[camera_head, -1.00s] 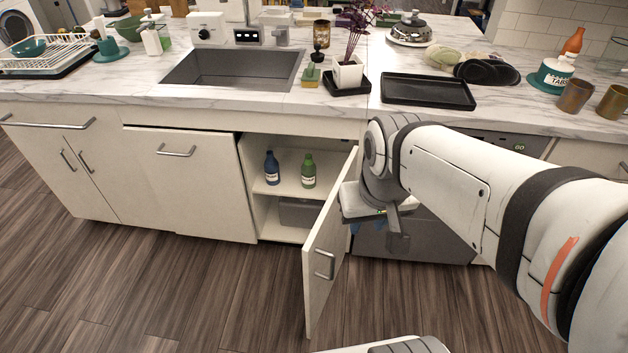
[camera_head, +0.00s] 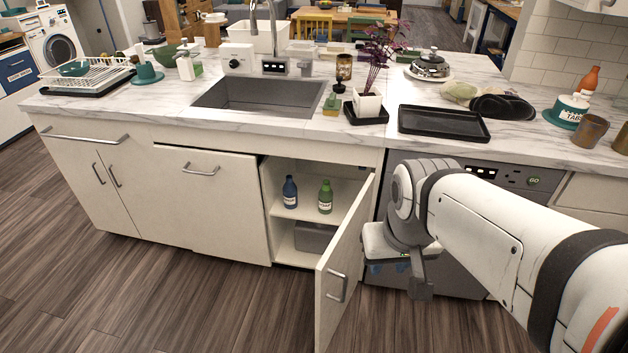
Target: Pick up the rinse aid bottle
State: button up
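Two small bottles stand upright on the upper shelf of the open cabinet under the sink: a blue bottle (camera_head: 290,192) on the left and a green bottle (camera_head: 325,196) on the right. Their label text is too small to read, so I cannot tell which is the rinse aid. My gripper (camera_head: 389,268) is outside the cabinet, right of the open door and in front of the dishwasher. It points down, and its blue fingertips are only partly visible behind my wrist. I cannot see whether it is open or shut, and it is apart from both bottles.
The open cabinet door (camera_head: 343,265) swings outward between my gripper and the bottles. A grey bin (camera_head: 314,236) sits on the cabinet's lower level. The dishwasher (camera_head: 455,270) is behind my arm. The floor (camera_head: 190,300) left of the door is clear.

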aim_at(289, 188)
jog(key=u, duration=1.9)
jog(key=i, duration=1.5)
jog(key=z, duration=2.4)
